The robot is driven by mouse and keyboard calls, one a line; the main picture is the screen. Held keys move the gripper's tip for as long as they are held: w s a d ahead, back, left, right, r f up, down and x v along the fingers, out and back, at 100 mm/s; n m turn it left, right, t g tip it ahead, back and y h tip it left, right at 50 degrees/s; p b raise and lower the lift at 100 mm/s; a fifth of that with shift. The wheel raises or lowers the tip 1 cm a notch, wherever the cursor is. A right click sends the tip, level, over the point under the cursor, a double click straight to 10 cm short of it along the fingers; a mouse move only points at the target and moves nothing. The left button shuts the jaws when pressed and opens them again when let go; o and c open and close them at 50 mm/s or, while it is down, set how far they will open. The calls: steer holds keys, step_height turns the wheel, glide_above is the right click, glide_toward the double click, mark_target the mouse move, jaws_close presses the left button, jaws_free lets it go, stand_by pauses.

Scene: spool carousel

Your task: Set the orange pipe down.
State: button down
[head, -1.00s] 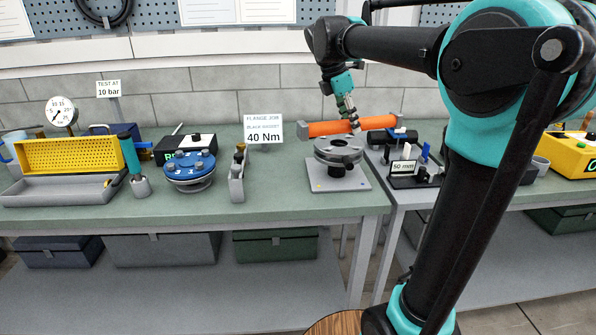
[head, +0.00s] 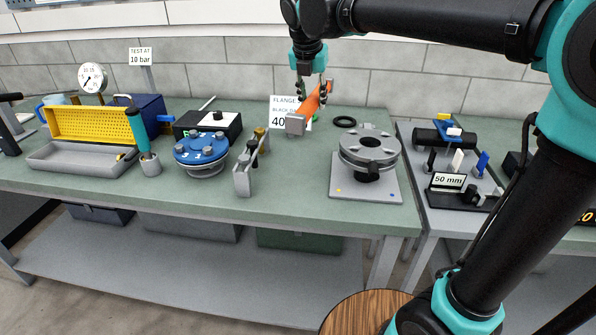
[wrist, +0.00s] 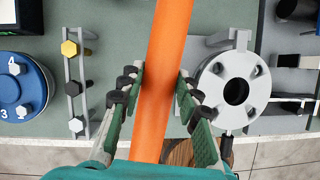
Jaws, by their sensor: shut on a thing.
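The orange pipe (head: 316,101) is in the air above the green bench, with a grey end (head: 296,124) towards me. My gripper (head: 312,93) is shut around it from above. In the wrist view the pipe (wrist: 166,50) runs lengthwise between the two fingers of my gripper (wrist: 159,82), and both fingers lie against its sides.
The grey flange fixture (head: 369,153) stands to the right, with a black ring (head: 345,121) behind it. A bolt rack (head: 243,181) and a blue flange (head: 202,150) are to the left. Bare bench (head: 297,182) lies between rack and fixture. A 50 mm stand (head: 447,182) is farther right.

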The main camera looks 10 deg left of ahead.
steer(key=s+a+n, duration=0.2)
steer(key=a, duration=0.2)
glide_above(298, 169)
steer(key=s, duration=0.2)
steer(key=shift+y, duration=0.3)
steer(key=f, duration=1.5)
steer(key=shift+w+f, duration=0.25)
steer(key=shift+f, duration=2.2)
steer(key=shift+f, duration=0.1)
steer(key=c, duration=1.1)
jaws_free()
steer(key=shift+o, duration=0.2)
steer(key=v, duration=1.2)
